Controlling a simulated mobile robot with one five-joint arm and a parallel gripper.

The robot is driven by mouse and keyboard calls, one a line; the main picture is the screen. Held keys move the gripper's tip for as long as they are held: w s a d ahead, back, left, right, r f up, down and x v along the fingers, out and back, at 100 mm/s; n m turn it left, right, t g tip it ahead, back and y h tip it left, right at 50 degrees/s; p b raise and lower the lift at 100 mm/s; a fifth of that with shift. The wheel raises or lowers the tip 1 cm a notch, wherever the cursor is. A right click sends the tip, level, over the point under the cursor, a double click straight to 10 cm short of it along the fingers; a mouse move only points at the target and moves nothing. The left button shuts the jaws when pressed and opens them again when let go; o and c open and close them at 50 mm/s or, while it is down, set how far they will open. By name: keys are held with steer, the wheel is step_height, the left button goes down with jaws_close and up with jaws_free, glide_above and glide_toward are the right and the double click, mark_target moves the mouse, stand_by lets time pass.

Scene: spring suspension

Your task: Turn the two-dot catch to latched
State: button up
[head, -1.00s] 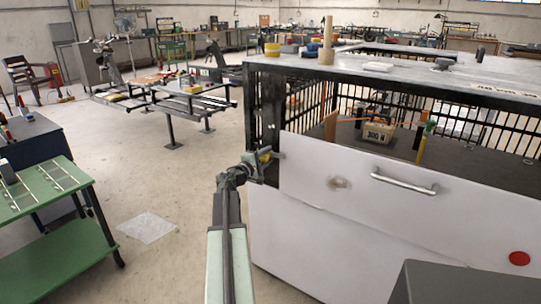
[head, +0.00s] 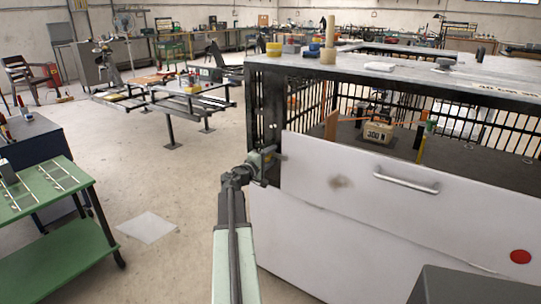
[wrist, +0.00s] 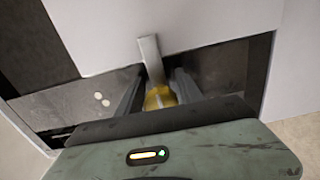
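The two-dot catch shows in the wrist view as a pale metal lever (wrist: 151,58) with a yellow part (wrist: 160,97) at its lower end. Two white dots mark the dark plate (wrist: 117,92) to its left. The lever points up in that view, its upper end over the white panel (wrist: 200,22). My gripper (wrist: 157,88) has one finger on each side of the catch, and the fingers stand apart. Whether they touch it is unclear. In the head view my gripper (head: 264,163) is at the cabinet's left corner post, beside the white panel's upper left edge.
The white panel has a bar handle (head: 406,182) and a red disc (head: 520,256). A block marked 300 N (head: 378,132) sits inside the barred cabinet. A green table (head: 50,190) stands at left. The floor between is clear except for a flat sheet (head: 147,227).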

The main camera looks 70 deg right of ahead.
mark_target(266, 159)
steer(key=shift+o, duration=0.6)
steer(key=shift+w, duration=0.2)
steer(key=shift+w+a, duration=0.15)
steer(key=shift+a, duration=0.05)
steer(key=v, duration=0.7)
steer(key=shift+a, duration=0.25)
